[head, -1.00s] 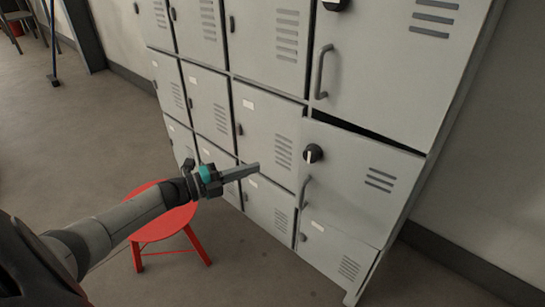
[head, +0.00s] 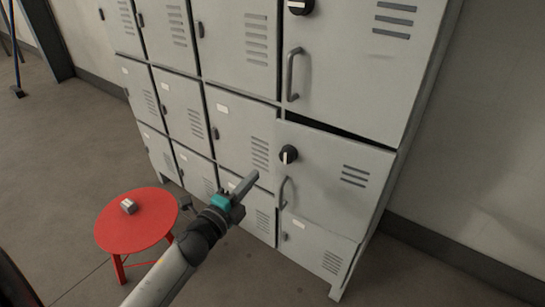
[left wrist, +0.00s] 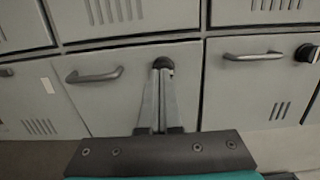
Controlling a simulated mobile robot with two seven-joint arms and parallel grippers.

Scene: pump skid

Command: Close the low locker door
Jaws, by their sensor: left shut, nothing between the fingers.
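The low locker door (head: 335,185) is a grey door in the right column, with a black knob (head: 289,154), a bar handle (head: 284,193) and slots. A dark gap runs along its top edge, and it stands slightly ajar. My left gripper (head: 253,176) is shut and empty, to the left of the handle in the head view. In the left wrist view, which is turned sideways, the shut fingers (left wrist: 160,85) point at the door and overlap its knob (left wrist: 163,63). The handle (left wrist: 95,75) lies left of them. I cannot tell whether they touch. My right gripper is not in view.
A larger locker door (head: 350,70) with a handle sits above, and a small door (head: 318,250) below. A red stool (head: 137,222) with a small grey object (head: 128,206) on it stands left of my arm.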

